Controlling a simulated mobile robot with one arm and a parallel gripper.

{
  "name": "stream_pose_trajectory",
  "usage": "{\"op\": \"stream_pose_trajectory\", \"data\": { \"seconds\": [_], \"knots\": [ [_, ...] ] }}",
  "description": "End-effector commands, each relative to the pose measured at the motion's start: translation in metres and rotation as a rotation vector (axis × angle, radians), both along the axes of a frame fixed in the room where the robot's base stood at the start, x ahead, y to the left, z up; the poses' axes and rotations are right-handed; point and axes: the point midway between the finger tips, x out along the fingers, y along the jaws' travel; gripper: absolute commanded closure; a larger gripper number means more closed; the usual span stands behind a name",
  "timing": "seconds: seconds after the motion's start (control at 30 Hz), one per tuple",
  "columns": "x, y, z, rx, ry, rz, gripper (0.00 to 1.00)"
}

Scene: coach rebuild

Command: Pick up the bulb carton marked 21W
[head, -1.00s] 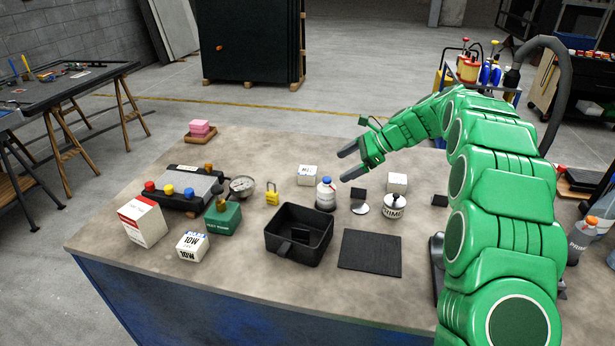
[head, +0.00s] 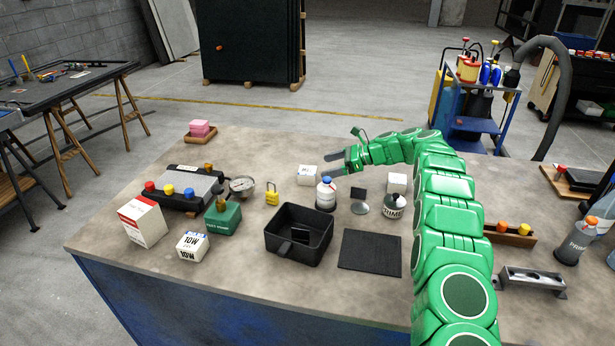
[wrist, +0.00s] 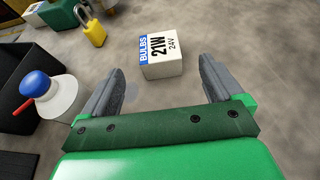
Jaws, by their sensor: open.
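The bulb carton marked 21W (wrist: 163,54) is a small white box with a blue "BULBS" band. In the wrist view it lies on the table ahead of my gripper (wrist: 160,82), between the lines of the two fingers but beyond their reach or near their tips. My gripper is open and empty. In the head view a small white carton (head: 307,176), which looks like the same one, stands on the bench just left of my gripper (head: 337,164). Its marking is too small to read there.
A blue-capped white bottle (head: 326,194) stands close in front of my gripper. Nearby are a yellow padlock (head: 272,195), a black bin (head: 298,233), a 10W carton (head: 192,246) and another white carton (head: 396,184). The bench behind the 21W carton is clear.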

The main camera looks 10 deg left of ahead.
Motion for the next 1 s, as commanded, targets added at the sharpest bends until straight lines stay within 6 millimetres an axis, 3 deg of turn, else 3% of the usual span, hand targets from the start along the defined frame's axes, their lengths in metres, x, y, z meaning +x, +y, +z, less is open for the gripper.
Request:
{"op": "stream_pose_trajectory", "data": {
  "seconds": [0.67,1.0],
  "knots": [
    [-0.002,0.036,-0.02,0.024,0.014,0.008,0.06],
    [-0.007,0.072,-0.04,0.024,0.014,0.006,0.06]
  ]
}}
